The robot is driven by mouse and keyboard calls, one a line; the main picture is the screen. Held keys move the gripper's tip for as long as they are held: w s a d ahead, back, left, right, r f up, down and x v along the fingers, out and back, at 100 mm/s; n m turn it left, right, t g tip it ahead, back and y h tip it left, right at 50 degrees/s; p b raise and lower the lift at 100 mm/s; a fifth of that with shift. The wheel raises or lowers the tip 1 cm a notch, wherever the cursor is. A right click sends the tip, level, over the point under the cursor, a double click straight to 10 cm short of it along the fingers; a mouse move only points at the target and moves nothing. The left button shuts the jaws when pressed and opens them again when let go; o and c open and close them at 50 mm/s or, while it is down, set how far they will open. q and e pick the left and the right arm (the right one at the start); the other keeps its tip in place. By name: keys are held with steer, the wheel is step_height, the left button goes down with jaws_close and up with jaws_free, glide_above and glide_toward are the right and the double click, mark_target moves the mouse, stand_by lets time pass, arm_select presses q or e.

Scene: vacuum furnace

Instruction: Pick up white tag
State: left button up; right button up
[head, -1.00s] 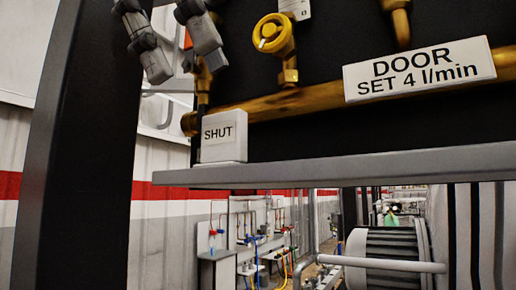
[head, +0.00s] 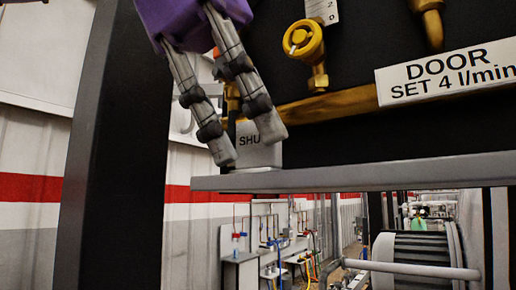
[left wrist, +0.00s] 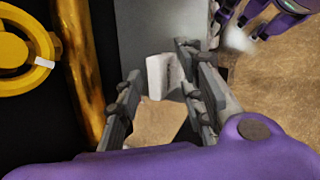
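The white tag (head: 264,152) reading "SHUT" stands upright on the left end of the grey shelf (head: 350,175). In the left wrist view the tag (left wrist: 157,77) shows as a white block beyond and between my fingertips. My left gripper (head: 249,148) comes down from the upper left with its two grey fingers apart, covering part of the tag in the head view. The left gripper (left wrist: 158,60) is open in the wrist view, and I cannot tell whether a finger touches the tag. My right gripper (left wrist: 270,15) shows partly at the wrist view's upper right; its fingers are unclear.
A brass pipe (head: 340,107) runs behind the tag, with a yellow valve knob (head: 303,40) above it. A white "DOOR SET 4 l/min" sign (head: 450,77) is at right. A dark post (head: 115,160) stands left of the shelf. A small white label (head: 322,11) hangs at the top.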

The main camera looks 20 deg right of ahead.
arm_select(q)
jaws_close()
steer(key=shift+r, duration=0.15)
